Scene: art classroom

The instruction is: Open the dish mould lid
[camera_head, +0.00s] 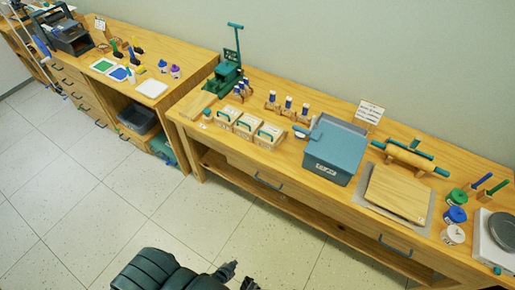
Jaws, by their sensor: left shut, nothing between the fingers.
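The labels are too small to read, so I cannot tell which is the dish mould. My left gripper (238,275) shows at the bottom of the view, over the floor. It is shut and empty, well away from the bench and boxes. My right gripper is not in view.
A blue labelled bin (336,150) stands right of the boxes, then a wooden board (399,193) and rolling pin (409,157). A green press (225,75) and small bottles (288,104) stand behind the boxes. The floor (130,185) before the bench is clear.

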